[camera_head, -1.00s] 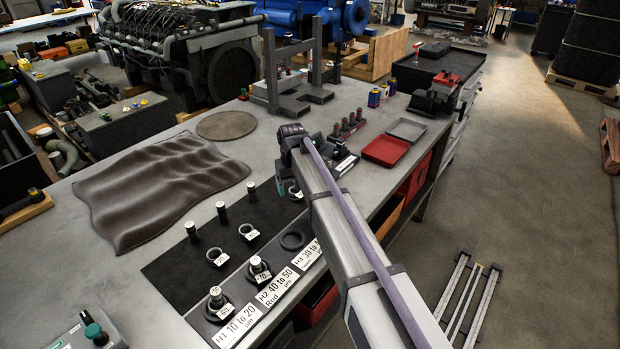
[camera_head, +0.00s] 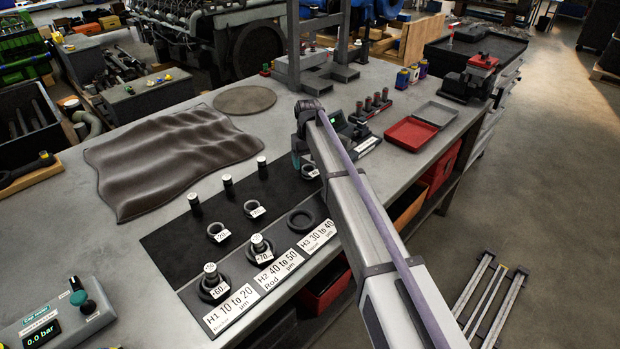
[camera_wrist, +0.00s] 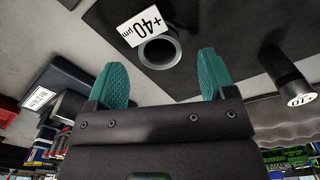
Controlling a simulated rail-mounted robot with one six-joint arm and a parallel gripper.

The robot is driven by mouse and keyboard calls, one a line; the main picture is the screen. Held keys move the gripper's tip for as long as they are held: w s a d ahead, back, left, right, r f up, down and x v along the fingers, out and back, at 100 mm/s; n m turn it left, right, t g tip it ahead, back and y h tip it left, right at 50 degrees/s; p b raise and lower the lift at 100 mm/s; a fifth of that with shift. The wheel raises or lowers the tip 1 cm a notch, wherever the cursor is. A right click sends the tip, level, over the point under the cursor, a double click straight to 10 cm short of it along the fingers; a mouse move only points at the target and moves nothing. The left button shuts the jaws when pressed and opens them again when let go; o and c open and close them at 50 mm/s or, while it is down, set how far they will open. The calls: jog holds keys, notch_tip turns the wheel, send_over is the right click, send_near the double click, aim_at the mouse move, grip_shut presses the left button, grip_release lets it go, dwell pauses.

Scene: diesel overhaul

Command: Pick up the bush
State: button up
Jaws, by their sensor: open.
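A dark grey bush with a white +40 µm tag (camera_wrist: 158,50) stands on the black mat in the wrist view, just beyond and between my fingertips. In the head view, a tagged bush (camera_head: 310,171) shows partly behind my arm, close to the fingers. My gripper (camera_wrist: 162,64) has teal fingers spread apart with nothing between them; it also shows in the head view (camera_head: 297,160). Two other tagged bushes (camera_head: 218,231) (camera_head: 255,209) stand nearer on the mat.
Several dark pins (camera_head: 228,186) stand left of the bushes. Dark rings sit by the H1, H2 and H3 cards (camera_head: 278,270); two hold pins, the H3 ring (camera_head: 300,219) is empty. A red tray (camera_head: 410,134) and a press frame (camera_head: 310,65) lie beyond.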

aim_at(308, 168)
notch_tip(308, 168, down, 4)
jog(key=b, duration=0.2)
jog(key=shift+b, duration=0.35)
jog(key=shift+r, duration=0.15)
jog(key=c, duration=0.9)
jog(key=shift+r+p, duration=0.1)
jog(key=shift+p, duration=0.2)
jog(key=shift+c, duration=0.2)
